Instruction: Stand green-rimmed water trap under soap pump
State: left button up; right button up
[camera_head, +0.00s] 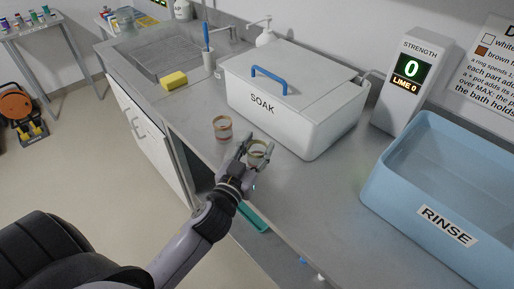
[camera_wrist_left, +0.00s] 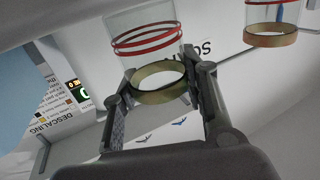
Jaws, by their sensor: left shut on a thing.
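A clear water trap with two red rings and an olive-yellow rim (camera_wrist_left: 160,82) is between the fingers of my left gripper (camera_wrist_left: 160,98) in the wrist view. My left gripper (camera_head: 258,153) is shut on it in the head view, over the counter's front edge; the fingers partly hide the trap (camera_head: 258,147). Whether its rim counts as green is hard to tell. A second trap with a brown-orange rim (camera_head: 222,128) stands on the counter left of the gripper, also in the wrist view (camera_wrist_left: 271,38). A white soap pump (camera_head: 265,33) stands at the back, behind the soak box.
The white SOAK box (camera_head: 290,112) with a blue handle lies between the gripper and the pump. The blue RINSE basin (camera_head: 405,210) and strength display (camera_head: 410,75) are right.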

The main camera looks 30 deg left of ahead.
pick_arm(q)
jog(key=shift+f, duration=0.2)
jog(key=o, duration=1)
jog(key=shift+r, duration=0.1)
